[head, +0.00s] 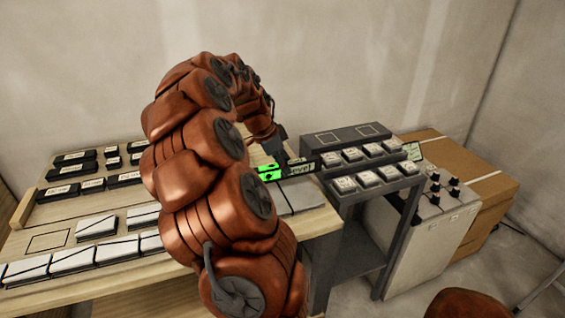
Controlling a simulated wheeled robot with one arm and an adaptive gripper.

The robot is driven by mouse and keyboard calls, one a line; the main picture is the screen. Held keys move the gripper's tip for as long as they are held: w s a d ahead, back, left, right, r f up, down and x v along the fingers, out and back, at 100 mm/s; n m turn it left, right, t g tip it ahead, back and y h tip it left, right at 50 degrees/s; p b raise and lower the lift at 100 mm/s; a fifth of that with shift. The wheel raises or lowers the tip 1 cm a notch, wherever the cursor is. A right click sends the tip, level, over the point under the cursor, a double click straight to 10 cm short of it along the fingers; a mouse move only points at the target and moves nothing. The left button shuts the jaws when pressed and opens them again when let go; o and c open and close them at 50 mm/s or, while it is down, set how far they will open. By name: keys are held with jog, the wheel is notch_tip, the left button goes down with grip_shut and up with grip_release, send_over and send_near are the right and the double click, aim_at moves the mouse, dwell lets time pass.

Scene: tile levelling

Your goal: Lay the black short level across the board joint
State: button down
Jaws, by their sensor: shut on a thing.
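My gripper (286,163) reaches down at the right end of the wooden bench and is shut on a dark bar with a pale label reading "level" (302,168), the black short level. Bright green patches (268,173) show just left of the label; whether they belong to the level is unclear. Grey boards (300,196) lie beneath and in front of it, with a thin joint line between them. I cannot tell whether the level touches the boards. My arm hides part of the bench and the boards' left side.
Black labelled blocks (73,158) lie in rows at the back left of the bench (60,215). A grey two-step rack (340,135) with white pieces, a control box and a cardboard box (470,175) stand right.

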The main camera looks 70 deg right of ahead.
aim_at(281, 176)
jog(key=shift+f+b, duration=0.95)
jog(key=shift+f, duration=1.65)
jog(key=shift+f, duration=0.2)
jog(key=c, duration=0.9)
grip_release()
jog(key=shift+r, duration=0.1)
jog(key=v, duration=1.1)
jog(key=shift+a+r, duration=0.15)
jog(key=shift+r, duration=0.2)
